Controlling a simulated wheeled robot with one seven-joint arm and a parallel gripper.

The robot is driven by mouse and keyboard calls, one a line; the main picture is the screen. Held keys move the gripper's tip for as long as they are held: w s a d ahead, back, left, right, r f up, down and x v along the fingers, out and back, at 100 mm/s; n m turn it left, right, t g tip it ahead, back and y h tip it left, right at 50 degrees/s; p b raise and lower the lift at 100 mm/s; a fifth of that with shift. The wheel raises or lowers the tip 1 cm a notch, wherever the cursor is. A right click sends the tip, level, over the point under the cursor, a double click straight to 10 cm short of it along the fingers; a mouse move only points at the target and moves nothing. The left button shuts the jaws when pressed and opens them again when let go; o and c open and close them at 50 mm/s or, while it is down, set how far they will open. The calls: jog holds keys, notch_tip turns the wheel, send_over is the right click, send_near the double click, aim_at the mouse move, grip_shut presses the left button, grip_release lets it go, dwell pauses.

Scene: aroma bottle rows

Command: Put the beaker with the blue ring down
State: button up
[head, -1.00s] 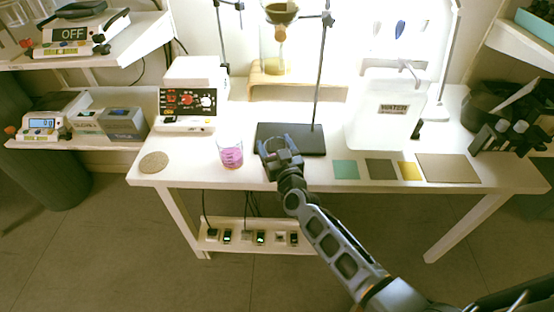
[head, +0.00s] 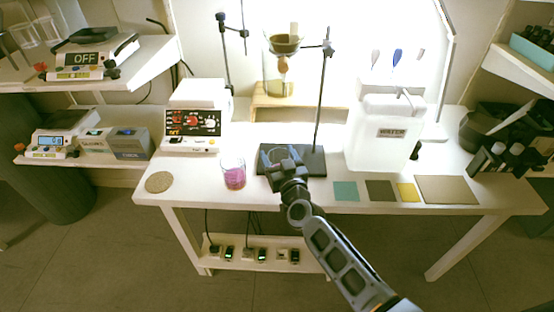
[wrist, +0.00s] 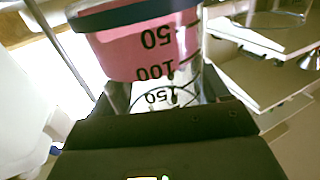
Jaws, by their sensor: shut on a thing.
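My gripper (head: 283,158) is over the near side of the black stand base (head: 312,164) in the head view. In the wrist view it is shut on a clear beaker with pink contents (wrist: 135,55). A dark blue ring (wrist: 125,14) runs around this beaker at the picture's top, and its marks 50, 100 and 150 read upside down. In the head view the held beaker is hard to make out at the gripper, and whether its base touches anything cannot be told. Another beaker with pink liquid (head: 234,176) stands on the bench left of my gripper.
A stand rod (head: 321,95) rises just right of my gripper. A white water jug (head: 385,150) stands to the right. Coloured squares, including a green one (head: 345,191), lie along the front edge. A round cork mat (head: 159,182) and a hotplate device (head: 192,130) are left.

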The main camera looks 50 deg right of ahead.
jog(key=s+d+r+b, duration=0.2)
jog(key=s+d+r, duration=0.4)
jog(key=s+d, duration=0.2)
jog(key=w+a+f+n+t+y, duration=0.1)
jog(key=a+f, duration=0.4)
jog(key=a, duration=0.5)
jog(key=w+a+f+n+t+y, duration=0.1)
jog(key=a+f+n+y, duration=0.2)
jog(key=a, duration=0.8)
jog(key=w+a+f+n+y, duration=0.1)
jog(key=a+f+y, duration=0.4)
jog(key=a, duration=0.5)
jog(key=shift+w+a+f+n+t+y, duration=0.15)
jog(key=shift+a+f+n+t+y, duration=0.2)
jog(key=shift+f+n, duration=0.45)
jog(key=s+d+r+m+g+h, duration=0.1)
jog(key=d+r, duration=0.4)
jog(key=d, duration=0.5)
jog(key=s+d+r+m+h, duration=0.1)
jog(key=d+r+m+h, duration=0.2)
jog(key=d, duration=0.8)
jog(key=s+d+r+m+g+h, duration=0.1)
jog(key=d+r+h, duration=0.4)
jog(key=d, duration=0.5)
notch_tip(320, 180, up, 2)
jog(key=shift+s+d+m+g+h, duration=0.25)
jog(key=shift+s+m+g+h, duration=0.1)
jog(key=shift+m, duration=0.45)
